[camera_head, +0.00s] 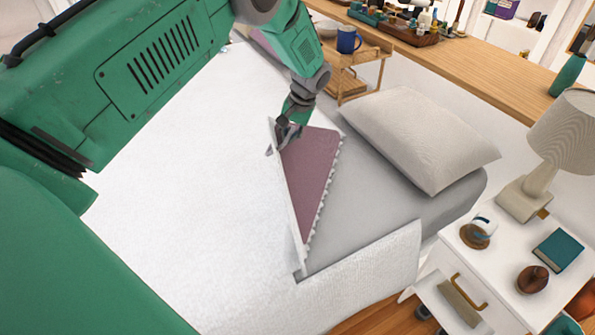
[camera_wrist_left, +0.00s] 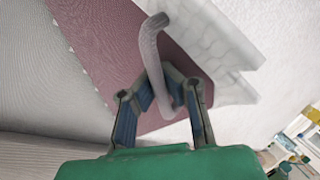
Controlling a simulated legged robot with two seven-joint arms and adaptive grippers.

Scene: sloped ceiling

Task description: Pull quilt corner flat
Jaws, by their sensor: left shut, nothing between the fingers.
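A white quilt (camera_head: 170,190) covers most of the bed. One corner is folded back and shows a mauve underside (camera_head: 310,175) as a triangle with a scalloped edge. My left gripper (camera_head: 283,142) is at the upper end of this fold, over the white edge. In the left wrist view, its fingers (camera_wrist_left: 162,92) are in front of the mauve cloth (camera_wrist_left: 105,45), and a pale grey curved strip (camera_wrist_left: 150,50) passes by the fingertips. I cannot tell whether the fingers touch the cloth. The gripper is shut with nothing held. My right gripper is not in view.
A pillow (camera_head: 420,140) lies on the grey sheet (camera_head: 375,215) right of the fold. A white nightstand (camera_head: 485,275) with a lamp (camera_head: 560,145) and a teal book (camera_head: 558,250) stands at the right. A small wooden stand (camera_head: 350,80) with a blue mug (camera_head: 347,40) is behind the bed.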

